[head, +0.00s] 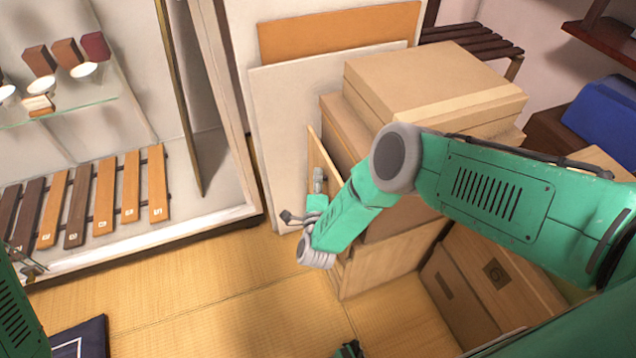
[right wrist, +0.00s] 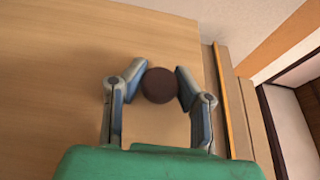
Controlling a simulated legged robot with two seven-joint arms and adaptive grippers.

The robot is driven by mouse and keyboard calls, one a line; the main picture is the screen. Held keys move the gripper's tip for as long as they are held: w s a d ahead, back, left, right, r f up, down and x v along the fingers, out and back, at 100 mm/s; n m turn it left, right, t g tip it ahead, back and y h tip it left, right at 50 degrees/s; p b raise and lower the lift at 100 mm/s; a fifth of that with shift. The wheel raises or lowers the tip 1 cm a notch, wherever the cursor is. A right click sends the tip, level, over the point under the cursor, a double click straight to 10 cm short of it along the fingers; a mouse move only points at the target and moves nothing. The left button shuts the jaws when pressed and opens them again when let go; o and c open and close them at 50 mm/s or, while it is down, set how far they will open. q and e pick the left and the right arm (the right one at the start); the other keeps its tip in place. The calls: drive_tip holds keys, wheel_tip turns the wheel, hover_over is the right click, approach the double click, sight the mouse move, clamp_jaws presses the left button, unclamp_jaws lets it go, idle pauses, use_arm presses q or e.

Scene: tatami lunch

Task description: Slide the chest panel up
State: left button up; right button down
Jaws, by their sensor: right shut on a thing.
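The chest panel (right wrist: 70,75) is a flat light-wood board filling much of the right wrist view. A dark brown round knob (right wrist: 160,86) stands out from it. My right gripper (right wrist: 161,75) is shut on the knob, with one fingertip on each side. In the head view the right gripper (head: 306,203) is at the left face of the wooden chest (head: 385,262), and the panel's upper edge (head: 317,146) shows just above it. My arm hides the knob there. Part of my left arm shows at the left edge; its fingers are not clear.
Cardboard boxes (head: 425,80) are stacked over the chest. Pale boards (head: 285,110) lean on the wall behind. A display case (head: 190,222) with wooden tags stands at the left. Wooden boxes (head: 500,285) are at the right. The tatami floor (head: 220,300) in front is mostly clear.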

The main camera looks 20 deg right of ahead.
drive_tip(key=shift+a+r, duration=0.1)
drive_tip(key=shift+r, duration=0.5)
drive_tip(key=shift+s+d+f, duration=0.1)
drive_tip(key=shift+d+f, duration=0.05)
drive_tip(key=shift+d, duration=0.2)
drive_tip(key=c, duration=1.4)
unclamp_jaws()
drive_tip(key=shift+c, duration=0.2)
drive_tip(key=shift+o, duration=1.3)
drive_tip(key=shift+a, duration=0.2)
drive_tip(key=v, duration=1.2)
drive_tip(key=shift+a, duration=0.15)
